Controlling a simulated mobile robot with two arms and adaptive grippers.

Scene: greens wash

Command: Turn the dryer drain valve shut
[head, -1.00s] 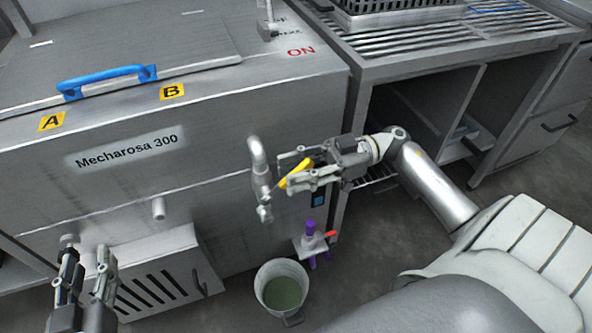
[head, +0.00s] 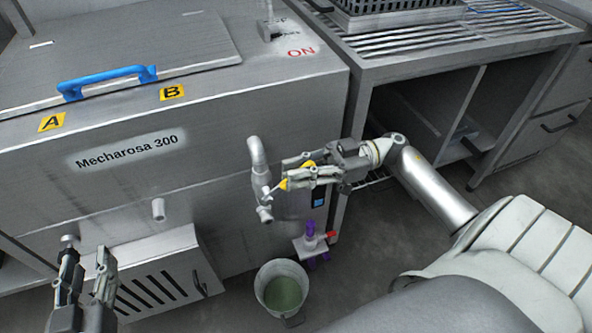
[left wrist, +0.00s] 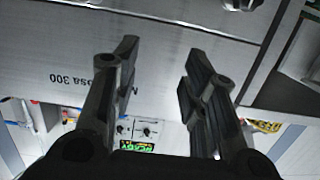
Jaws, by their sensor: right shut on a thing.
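The dryer (head: 215,140) is the large steel cabinet marked "Mecharosa 300" at the left of the head view. Its drain pipe (head: 257,152) bends down from the front face, with a valve body at its lower end. My right gripper (head: 287,178) is shut on the yellow valve handle (head: 284,184), which shows only in part between and beside the fingers. My left gripper (head: 84,268) is open and empty in front of the dryer's lower left, and its spread fingers also show in the left wrist view (left wrist: 158,75).
A bucket (head: 261,289) of greenish liquid stands on the floor below the pipe. A purple-legged stand with a red part (head: 312,243) is beside it. A louvred box (head: 170,262) juts out at lower left. A steel bench (head: 352,100) stands at right.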

